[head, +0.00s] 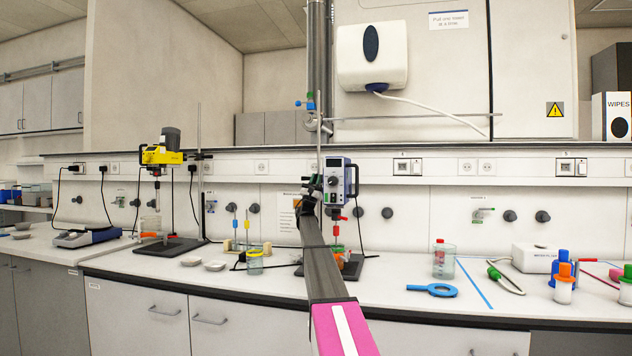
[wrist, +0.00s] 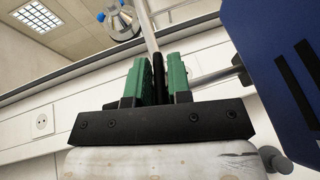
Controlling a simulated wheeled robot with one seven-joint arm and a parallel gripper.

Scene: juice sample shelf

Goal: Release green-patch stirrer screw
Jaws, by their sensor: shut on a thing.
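The blue-grey stirrer (head: 337,186) hangs on an upright stand rod behind the worktop; its blue housing (wrist: 282,70) fills the right of the wrist view. My gripper (head: 313,188) is at the clamp just left of this housing. In the wrist view my gripper (wrist: 159,76) has its green pads shut on a slim black part (wrist: 158,78), seemingly the clamp screw. The pads hide most of it. The stand rod (wrist: 148,30) rises just behind the fingers, and a metal arm (wrist: 215,76) runs right toward the housing.
A yellow stirrer (head: 162,155) stands on its own stand at left. Another metal clamp with a blue part (wrist: 121,20) sits higher on the rod. My arm crosses the worktop's front edge.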

